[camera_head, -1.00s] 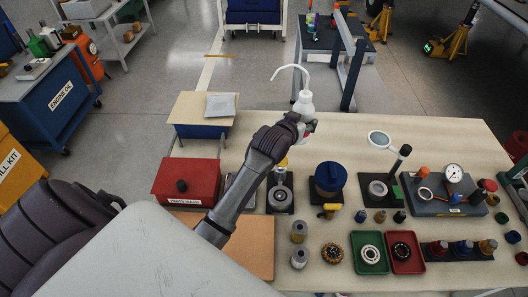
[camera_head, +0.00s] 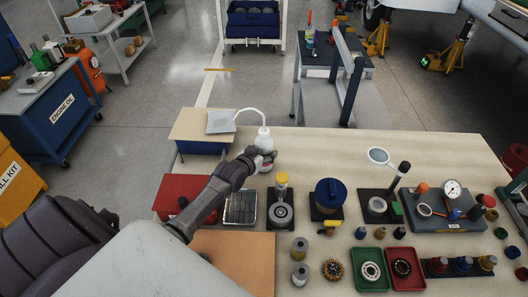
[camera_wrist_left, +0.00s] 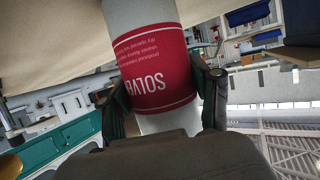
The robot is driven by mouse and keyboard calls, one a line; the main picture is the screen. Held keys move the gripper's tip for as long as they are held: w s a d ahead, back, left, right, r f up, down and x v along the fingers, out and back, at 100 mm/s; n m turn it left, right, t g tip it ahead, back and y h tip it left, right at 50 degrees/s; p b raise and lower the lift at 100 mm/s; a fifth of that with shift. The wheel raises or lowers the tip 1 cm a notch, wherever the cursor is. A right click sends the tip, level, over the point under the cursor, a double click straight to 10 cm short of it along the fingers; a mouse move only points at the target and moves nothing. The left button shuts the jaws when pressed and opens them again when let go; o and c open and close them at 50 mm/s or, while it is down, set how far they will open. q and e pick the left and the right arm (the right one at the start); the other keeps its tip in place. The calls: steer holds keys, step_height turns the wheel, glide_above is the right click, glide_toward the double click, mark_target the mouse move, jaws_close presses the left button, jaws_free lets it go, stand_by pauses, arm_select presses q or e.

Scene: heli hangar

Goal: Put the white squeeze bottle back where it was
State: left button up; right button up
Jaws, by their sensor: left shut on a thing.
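The white squeeze bottle (camera_head: 264,141) has a bent spout that curves to the left and a red label. It is upright near the back edge of the workbench in the head view. My left gripper (camera_head: 265,158) is shut on its lower body, coming from the front left. In the left wrist view the bottle (camera_wrist_left: 150,122) fills the middle, with its red solvent label between the two fingers of the gripper (camera_wrist_left: 165,100). I cannot tell whether the bottle's base touches the bench. My right gripper is not in view.
The workbench (camera_head: 330,155) is bare right of the bottle along its back. In front stand a silver tray (camera_head: 240,207), a yellow-topped device (camera_head: 281,200) and a blue-lidded pot (camera_head: 328,195). A red box (camera_head: 185,192) is at left; a small table (camera_head: 195,125) with a grey pad stands behind.

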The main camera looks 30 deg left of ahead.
arm_select(q)
steer(key=shift+f, duration=0.15)
steer(key=shift+f, duration=0.15)
steer(key=o, duration=0.8)
steer(key=shift+o, duration=0.2)
steer(key=a+v, duration=0.1)
steer(key=v, duration=1.1)
steer(key=shift+d, duration=0.45)
